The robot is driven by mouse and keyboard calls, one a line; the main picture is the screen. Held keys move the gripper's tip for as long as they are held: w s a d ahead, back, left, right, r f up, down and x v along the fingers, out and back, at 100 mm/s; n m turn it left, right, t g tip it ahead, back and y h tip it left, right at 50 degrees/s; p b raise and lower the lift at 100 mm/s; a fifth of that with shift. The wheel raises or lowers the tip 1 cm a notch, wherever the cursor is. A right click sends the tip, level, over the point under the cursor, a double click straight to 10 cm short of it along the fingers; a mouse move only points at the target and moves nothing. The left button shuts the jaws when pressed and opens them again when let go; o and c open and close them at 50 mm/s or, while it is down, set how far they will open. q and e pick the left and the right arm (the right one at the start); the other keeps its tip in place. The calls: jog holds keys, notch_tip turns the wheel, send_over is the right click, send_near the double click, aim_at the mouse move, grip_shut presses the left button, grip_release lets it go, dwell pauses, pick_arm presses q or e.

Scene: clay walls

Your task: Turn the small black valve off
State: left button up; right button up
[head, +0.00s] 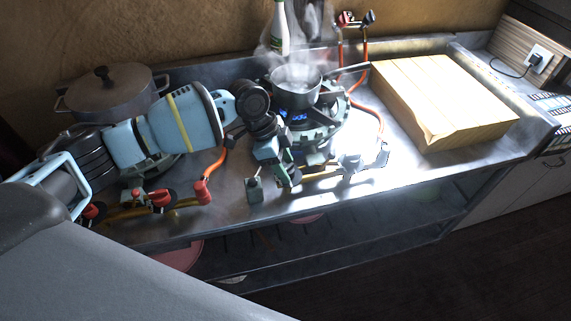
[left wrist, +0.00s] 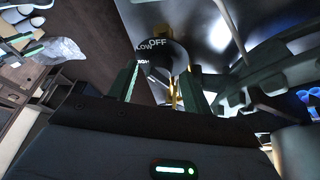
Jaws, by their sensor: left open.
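The small black valve knob (left wrist: 158,52) shows in the left wrist view with white lettering, OFF at the top and LOW beside it. A third word lower left is partly hidden. My left gripper (left wrist: 164,78) is open, with one finger on each side of the knob near the fingertips. I cannot tell whether they touch it. In the head view my left gripper (head: 286,176) reaches down at the counter's front edge, below the burner, and hides the knob. A brass pipe (head: 322,175) runs right from there. My right gripper is not in view.
A steaming saucepan (head: 296,86) stands on the burner (head: 322,128) just behind my gripper. A lidded pot (head: 112,92) stands at left. Red-handled valves (head: 160,198) and orange hoses (head: 216,163) are near my arm. A wooden block (head: 440,98) lies at right.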

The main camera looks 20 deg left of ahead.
pick_arm(q)
jog(key=shift+d+f, duration=0.1)
jog(key=shift+f, duration=0.2)
jog(key=shift+c, duration=0.8)
jog(key=c, duration=0.8)
jog(key=shift+o, duration=0.2)
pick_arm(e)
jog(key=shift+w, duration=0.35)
